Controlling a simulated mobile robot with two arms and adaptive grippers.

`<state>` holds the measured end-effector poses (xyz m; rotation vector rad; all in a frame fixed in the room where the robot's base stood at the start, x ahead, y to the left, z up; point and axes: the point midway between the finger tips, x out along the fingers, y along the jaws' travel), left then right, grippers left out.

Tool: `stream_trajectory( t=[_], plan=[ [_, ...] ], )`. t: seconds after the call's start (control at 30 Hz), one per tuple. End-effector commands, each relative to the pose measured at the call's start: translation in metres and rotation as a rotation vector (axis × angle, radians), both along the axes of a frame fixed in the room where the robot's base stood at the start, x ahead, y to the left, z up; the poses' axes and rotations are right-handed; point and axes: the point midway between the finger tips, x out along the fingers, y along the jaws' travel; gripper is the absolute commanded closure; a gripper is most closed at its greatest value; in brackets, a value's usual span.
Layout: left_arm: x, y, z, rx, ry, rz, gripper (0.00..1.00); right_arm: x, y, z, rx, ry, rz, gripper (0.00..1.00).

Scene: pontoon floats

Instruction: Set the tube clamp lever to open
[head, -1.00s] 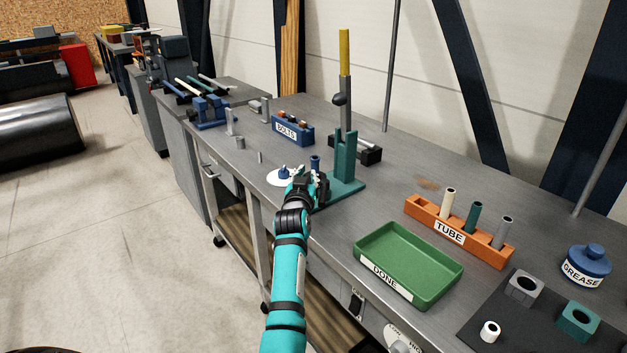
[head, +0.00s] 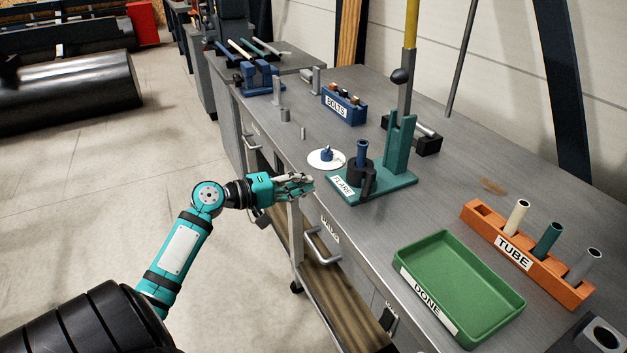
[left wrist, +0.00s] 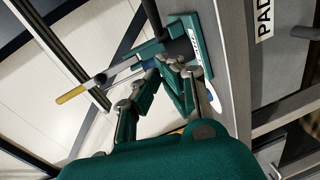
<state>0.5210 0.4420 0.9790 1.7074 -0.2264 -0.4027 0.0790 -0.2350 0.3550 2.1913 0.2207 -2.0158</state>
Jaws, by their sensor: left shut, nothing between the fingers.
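The teal flare tool base (head: 400,183), labelled FLARE, stands on the bench. It carries a black clamp (head: 357,172) with a blue upright piece (head: 362,152) in it. A short black lever (head: 368,184) hangs at the clamp's front right side; its exact setting is hard to tell. My left gripper (head: 311,186) is shut and empty, left of the base at the bench's front edge, apart from the clamp. In the left wrist view the fingers (left wrist: 185,68) point toward the teal tool (left wrist: 189,28) and partly hide it. My right gripper is out of view.
A tall lever with a yellow grip (head: 412,22) rises behind the clamp. A white disc (head: 322,163) with a blue knob lies left of the base. A green DONE tray (head: 489,283) and orange TUBE rack (head: 478,227) stand right. A blue BOLTS box (head: 350,113) is behind.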

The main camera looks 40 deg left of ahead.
Motion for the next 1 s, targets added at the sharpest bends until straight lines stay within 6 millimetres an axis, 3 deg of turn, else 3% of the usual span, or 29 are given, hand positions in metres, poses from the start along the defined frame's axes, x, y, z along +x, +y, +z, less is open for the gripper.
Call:
stream_trajectory(
  t=[0.17, 0.37, 0.6, 1.0],
  plan=[
    [0.037, -0.014, -0.001, 0.000, -0.004, 0.001, 1.00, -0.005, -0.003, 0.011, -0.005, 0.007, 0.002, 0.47],
    [0.075, -0.030, -0.007, 0.000, -0.004, 0.002, 1.00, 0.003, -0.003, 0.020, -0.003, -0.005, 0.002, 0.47],
    [0.085, -0.059, -0.015, 0.001, -0.002, 0.003, 1.00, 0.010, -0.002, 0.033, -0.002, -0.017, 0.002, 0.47],
    [0.088, -0.065, -0.019, 0.004, -0.002, 0.003, 1.00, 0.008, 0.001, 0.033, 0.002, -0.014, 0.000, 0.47]
  ],
)
